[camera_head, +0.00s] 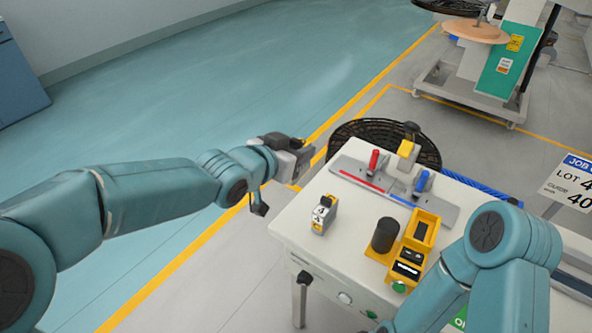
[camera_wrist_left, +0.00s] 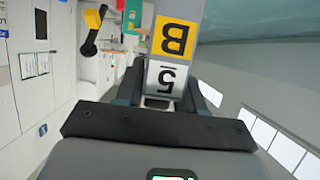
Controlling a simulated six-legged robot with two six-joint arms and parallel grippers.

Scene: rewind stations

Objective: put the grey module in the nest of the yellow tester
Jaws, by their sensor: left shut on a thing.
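My left gripper (camera_head: 299,156) is at the far left side of the white table, in the air off its edge. In the left wrist view, its jaws (camera_wrist_left: 168,98) are shut on a grey module (camera_wrist_left: 171,75) with a yellow B label and a white 5 label. The yellow tester (camera_head: 430,216) stands on the table to the right, apart from the module. Its nest (camera_head: 422,232) is a dark opening in the yellow frame, and I see no module in it. My right arm enters at the lower right; its gripper is out of view.
Another small grey block (camera_head: 323,215) with yellow and white labels stands on the table (camera_head: 306,240). A black cylinder (camera_head: 385,235) stands beside the tester. A grey plate (camera_head: 350,181) with red and blue handles lies behind. A black mesh basket (camera_head: 345,133) is beyond the table.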

